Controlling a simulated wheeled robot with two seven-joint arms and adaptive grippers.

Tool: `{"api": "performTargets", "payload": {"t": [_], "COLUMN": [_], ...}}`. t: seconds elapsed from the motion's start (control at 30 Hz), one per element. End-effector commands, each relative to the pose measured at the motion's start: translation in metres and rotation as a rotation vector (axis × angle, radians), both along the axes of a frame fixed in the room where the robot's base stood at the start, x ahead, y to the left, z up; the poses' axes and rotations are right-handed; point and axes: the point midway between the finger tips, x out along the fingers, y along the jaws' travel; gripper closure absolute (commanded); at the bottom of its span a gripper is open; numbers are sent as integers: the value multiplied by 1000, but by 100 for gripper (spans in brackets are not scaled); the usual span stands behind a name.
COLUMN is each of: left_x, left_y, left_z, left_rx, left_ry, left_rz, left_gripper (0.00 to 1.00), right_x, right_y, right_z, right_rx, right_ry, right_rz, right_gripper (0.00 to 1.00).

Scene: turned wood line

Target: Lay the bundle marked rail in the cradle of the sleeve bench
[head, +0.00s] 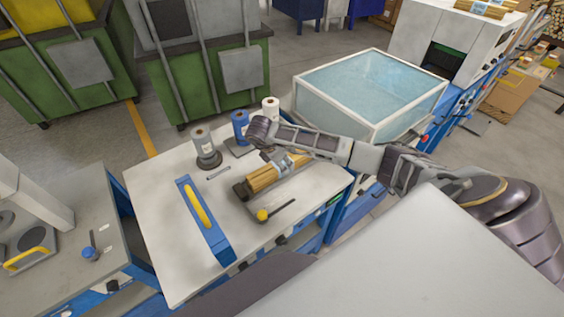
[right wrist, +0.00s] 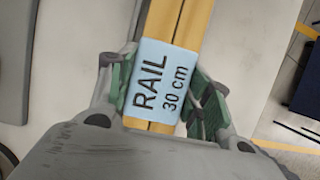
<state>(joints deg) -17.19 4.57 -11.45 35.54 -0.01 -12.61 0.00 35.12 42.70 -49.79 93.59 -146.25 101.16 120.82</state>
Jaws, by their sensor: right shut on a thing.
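The bundle marked rail (head: 262,178) is a set of light wooden strips with a pale blue band. In the right wrist view its band (right wrist: 160,88) reads "RAIL 30 cm". My right gripper (head: 283,160) is shut on the bundle across this band, with a green-padded finger on each side. The bundle lies lengthwise at the cradle (head: 240,191) on the white-topped sleeve bench (head: 160,240). I cannot tell whether it rests in the cradle or hangs just above it. The gripper hides part of the cradle. My left gripper is not in view.
A blue bar with a yellow handle (head: 200,205) stands left of the cradle. Film rolls (head: 205,148) stand at the bench's back edge. A yellow knob (head: 262,215) is in front. A clear-topped box (head: 370,85) stands behind my right arm. The bench's left part is clear.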

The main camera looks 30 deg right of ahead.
Motion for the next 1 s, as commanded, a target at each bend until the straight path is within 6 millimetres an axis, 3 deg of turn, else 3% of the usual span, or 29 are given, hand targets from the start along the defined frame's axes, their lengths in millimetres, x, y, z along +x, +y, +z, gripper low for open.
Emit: {"api": "performTargets", "payload": {"t": [0.43, 0.47, 0.6, 1.0], "left_x": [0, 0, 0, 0], "left_y": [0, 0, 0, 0], "left_z": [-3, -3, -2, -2], "left_rx": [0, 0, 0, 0], "left_ry": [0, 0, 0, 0], "left_rz": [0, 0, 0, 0], "left_gripper": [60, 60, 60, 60], "right_x": [1, 0, 0, 0], "right_y": [0, 0, 0, 0], "right_z": [-3, -4, -3, -3], "right_rx": [0, 0, 0, 0], "right_ry": [-3, -1, -1, -2], "right_rz": [0, 0, 0, 1], "right_gripper": [91, 49, 31, 29]}}
